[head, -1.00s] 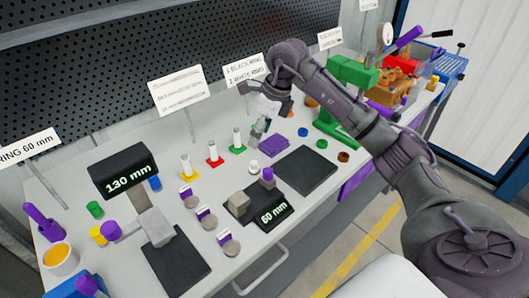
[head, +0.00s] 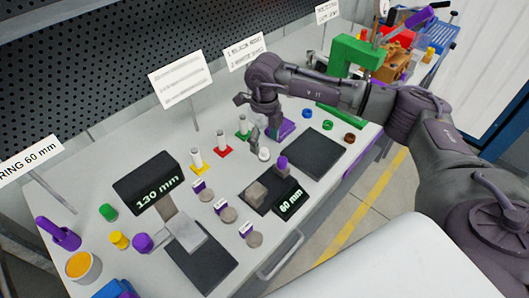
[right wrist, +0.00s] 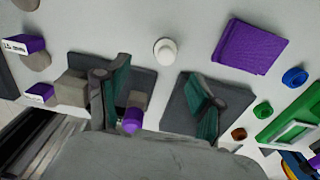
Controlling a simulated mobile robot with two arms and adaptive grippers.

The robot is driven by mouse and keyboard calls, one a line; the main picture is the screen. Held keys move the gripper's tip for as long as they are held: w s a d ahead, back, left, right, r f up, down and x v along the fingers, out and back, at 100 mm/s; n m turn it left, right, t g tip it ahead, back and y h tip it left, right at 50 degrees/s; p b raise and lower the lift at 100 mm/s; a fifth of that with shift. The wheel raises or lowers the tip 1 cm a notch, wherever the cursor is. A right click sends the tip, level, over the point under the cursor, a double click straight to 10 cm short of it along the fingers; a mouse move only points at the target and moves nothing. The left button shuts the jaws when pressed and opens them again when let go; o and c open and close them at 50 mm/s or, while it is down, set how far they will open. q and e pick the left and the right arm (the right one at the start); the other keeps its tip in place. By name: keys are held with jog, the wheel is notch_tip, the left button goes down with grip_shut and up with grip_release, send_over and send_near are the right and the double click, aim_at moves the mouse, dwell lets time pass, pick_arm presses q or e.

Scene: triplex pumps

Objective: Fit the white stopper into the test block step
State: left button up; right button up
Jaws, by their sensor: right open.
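The white stopper (head: 264,154) stands on the grey bench, just behind the dark mat of the 60 mm station. It also shows in the right wrist view (right wrist: 165,51), ahead of my fingers and apart from them. My right gripper (head: 266,138) is open and empty, pointing down close behind the stopper in the head view. Its two fingers (right wrist: 160,98) show wide apart in the wrist view. A grey block (head: 256,192) and a purple-topped grey piece (head: 282,164) stand on the dark mat. I cannot tell for sure which holds the step. My left gripper is not in view.
A "60 mm" sign (head: 291,202) and a bare dark mat (head: 315,152) are near the stopper. A purple pad (right wrist: 250,46) lies to its right. White posts on coloured bases (head: 220,143) stand behind left. A green press (head: 352,58) is at the back right.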

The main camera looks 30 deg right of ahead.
aim_at(265, 150)
jog(key=shift+w+f, duration=0.1)
jog(key=shift+f, duration=0.4)
jog(key=f, duration=0.1)
jog(key=f+p, duration=0.1)
jog(key=f, duration=0.1)
jog(key=shift+w+d+f+p, duration=0.2)
jog(key=shift+w+f+p, duration=0.1)
jog(key=shift+f+p, duration=0.1)
jog(key=shift+f, duration=0.4)
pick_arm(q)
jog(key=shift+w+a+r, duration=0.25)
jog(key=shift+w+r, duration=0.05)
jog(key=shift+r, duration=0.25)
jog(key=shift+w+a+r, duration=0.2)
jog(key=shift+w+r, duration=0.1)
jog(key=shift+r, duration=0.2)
pick_arm(e)
jog(key=shift+c, duration=0.2)
grip_shut()
jog(key=shift+r, duration=0.15)
